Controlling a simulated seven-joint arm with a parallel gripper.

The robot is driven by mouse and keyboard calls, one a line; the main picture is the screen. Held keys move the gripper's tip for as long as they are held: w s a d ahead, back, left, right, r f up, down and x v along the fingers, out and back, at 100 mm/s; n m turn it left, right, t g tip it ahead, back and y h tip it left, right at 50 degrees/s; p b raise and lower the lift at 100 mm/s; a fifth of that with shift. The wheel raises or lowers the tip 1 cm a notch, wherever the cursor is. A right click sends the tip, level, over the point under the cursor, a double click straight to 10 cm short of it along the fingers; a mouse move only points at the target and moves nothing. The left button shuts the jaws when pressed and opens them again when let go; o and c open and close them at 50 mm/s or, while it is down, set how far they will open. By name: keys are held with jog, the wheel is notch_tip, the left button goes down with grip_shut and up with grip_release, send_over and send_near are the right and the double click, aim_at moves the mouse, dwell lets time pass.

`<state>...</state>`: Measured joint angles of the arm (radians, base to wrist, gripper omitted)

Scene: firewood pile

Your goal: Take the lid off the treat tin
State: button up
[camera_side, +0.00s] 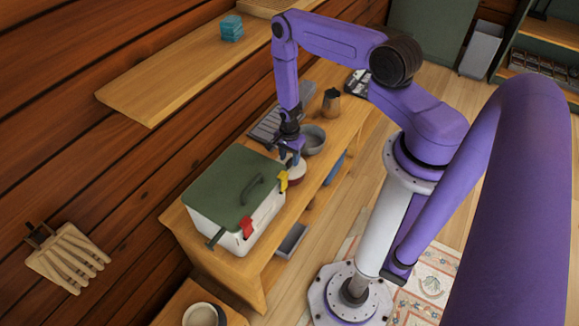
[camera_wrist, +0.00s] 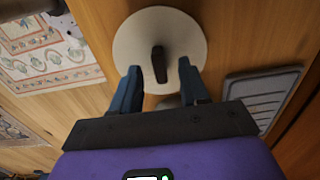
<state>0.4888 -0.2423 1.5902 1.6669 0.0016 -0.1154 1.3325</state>
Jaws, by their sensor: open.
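The treat tin (camera_side: 298,171) stands on the wooden bench, with a pale body and reddish trim, partly hidden by my gripper and the green-lidded box. In the wrist view its round, cream lid (camera_wrist: 135,45) is seen from above, with a dark upright knob (camera_wrist: 159,62) at the centre. My gripper (camera_wrist: 159,68) is open, with its two blue fingers on either side of the knob and a gap showing on each side. In the side view my gripper (camera_side: 291,156) points down, right over the tin. The lid appears seated on the tin.
A white box (camera_side: 233,203) with a green lid and red and yellow latches stands close to the tin. A dark grey tray (camera_wrist: 262,94) lies beside the tin. A wall shelf (camera_side: 190,65) runs above.

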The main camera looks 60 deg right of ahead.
jog(key=shift+f, duration=0.8)
grip_shut()
jog(key=shift+r, duration=0.1)
